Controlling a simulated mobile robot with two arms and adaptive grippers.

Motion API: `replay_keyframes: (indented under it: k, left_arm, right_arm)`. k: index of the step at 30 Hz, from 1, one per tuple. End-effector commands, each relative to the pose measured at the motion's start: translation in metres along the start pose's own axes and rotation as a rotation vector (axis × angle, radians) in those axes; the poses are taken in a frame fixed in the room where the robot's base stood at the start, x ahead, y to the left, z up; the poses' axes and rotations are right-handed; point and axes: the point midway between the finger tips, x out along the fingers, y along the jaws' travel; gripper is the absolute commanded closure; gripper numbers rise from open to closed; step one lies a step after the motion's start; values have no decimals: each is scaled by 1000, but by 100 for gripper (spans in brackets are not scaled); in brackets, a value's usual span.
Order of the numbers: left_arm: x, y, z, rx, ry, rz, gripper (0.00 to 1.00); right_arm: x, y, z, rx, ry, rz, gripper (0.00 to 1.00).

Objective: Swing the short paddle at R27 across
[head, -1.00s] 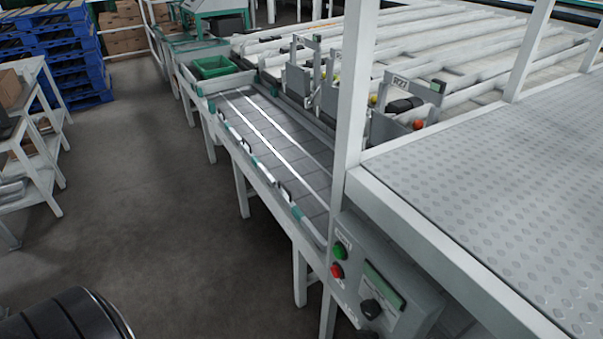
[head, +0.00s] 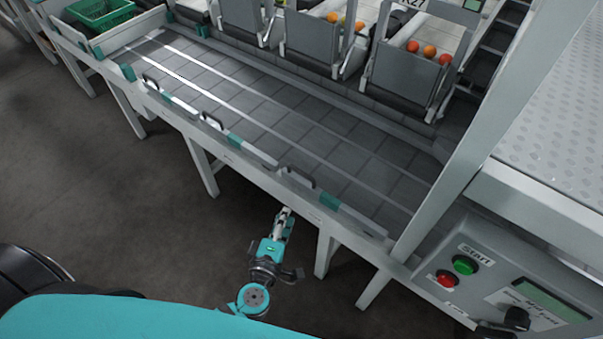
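The R27 sign (head: 411,4) is cut by the top edge, above a grey chute gate (head: 402,80) with several tomatoes behind it. Along the near rail of the grey belt lie three low paddles with dark handles and teal parts. The nearest paddle (head: 345,212), roughly opposite R27, lies along the rail, not across the belt. The middle paddle (head: 250,150) and the far paddle (head: 178,104) lie the same way. My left gripper (head: 284,214) is outside the rail, below and left of the nearest paddle, apparently apart from it; its finger opening is unclear. My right gripper is out of view.
A white post (head: 490,135) and a control box (head: 500,285) with green and red buttons stand at the right. A green crate (head: 100,14) sits at the belt's far end. White table legs (head: 200,165) stand below the rail. The belt (head: 270,120) is empty.

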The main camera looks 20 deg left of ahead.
Motion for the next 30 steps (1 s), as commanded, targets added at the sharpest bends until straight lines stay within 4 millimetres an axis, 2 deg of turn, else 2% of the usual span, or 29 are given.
replay_keyframes:
  k: [5, 21, 25, 30]
  left_arm:
    - [20, 4, 0, -15, 4, 4, 79]
    - [135, 2, 0, -10, 2, 4, 79]
    - [155, 2, 0, -11, 2, 3, 79]
    - [170, 2, 0, -11, 2, 2, 79]
  right_arm:
    - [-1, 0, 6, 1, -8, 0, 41]
    - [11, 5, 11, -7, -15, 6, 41]
    - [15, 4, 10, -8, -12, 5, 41]
    - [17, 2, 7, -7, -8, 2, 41]
